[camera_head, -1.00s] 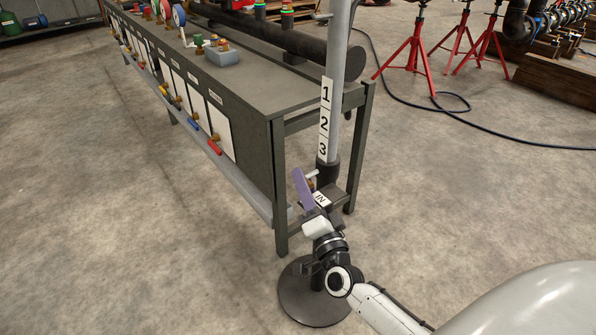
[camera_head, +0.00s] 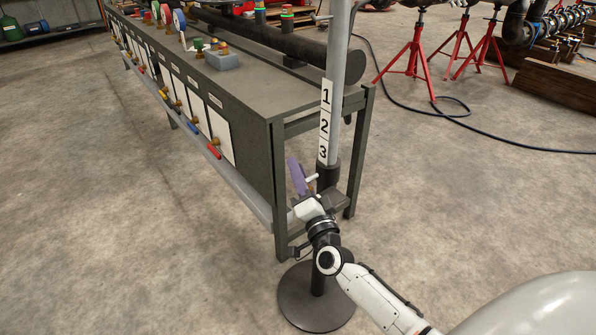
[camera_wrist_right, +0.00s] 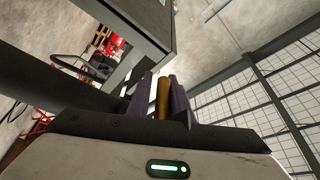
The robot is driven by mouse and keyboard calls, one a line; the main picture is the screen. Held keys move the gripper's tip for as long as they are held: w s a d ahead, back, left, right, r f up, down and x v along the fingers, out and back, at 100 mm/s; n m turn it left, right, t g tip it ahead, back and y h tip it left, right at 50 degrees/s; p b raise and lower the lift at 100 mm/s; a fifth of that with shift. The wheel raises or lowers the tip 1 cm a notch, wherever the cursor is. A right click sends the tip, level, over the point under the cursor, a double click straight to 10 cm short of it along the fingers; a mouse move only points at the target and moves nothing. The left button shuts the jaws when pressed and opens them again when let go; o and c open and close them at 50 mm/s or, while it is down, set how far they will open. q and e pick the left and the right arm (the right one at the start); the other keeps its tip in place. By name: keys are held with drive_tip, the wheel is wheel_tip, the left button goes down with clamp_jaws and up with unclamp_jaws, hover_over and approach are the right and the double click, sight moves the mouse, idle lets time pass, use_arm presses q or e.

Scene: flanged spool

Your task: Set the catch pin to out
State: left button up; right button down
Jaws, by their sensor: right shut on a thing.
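A grey upright post (camera_head: 338,75) has a plate marked 1, 2, 3 (camera_head: 325,122) and a black collar (camera_head: 327,178) below it. My right gripper (camera_head: 301,182), with purple fingers, is at the collar's left side. In the right wrist view a brass-coloured pin (camera_wrist_right: 163,97), which I take for the catch pin, lies between the purple fingers of my right gripper (camera_wrist_right: 162,92), which is shut on it. In the head view the fingers and gripper body mostly hide this pin. A small pale peg (camera_head: 312,178) sticks out near the collar. My left gripper is not in view.
A grey workbench (camera_head: 255,95) with valves and coloured handles stands just behind and left of the post. The post's round dark base (camera_head: 300,300) rests on the concrete floor. Red stands (camera_head: 410,65) and a black hose (camera_head: 455,115) are farther right. Floor at left is clear.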

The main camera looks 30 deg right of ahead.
drive_tip(key=shift+a+r, duration=0.3)
drive_tip(key=shift+a, duration=0.1)
use_arm(q)
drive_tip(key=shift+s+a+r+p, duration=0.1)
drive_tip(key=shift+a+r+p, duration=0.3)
drive_tip(key=shift+p, duration=0.2)
use_arm(e)
drive_tip(key=a, duration=0.2)
drive_tip(key=shift+a, duration=0.35)
drive_tip(key=c, duration=1.7)
unclamp_jaws()
drive_tip(key=shift+s+a+r, duration=0.1)
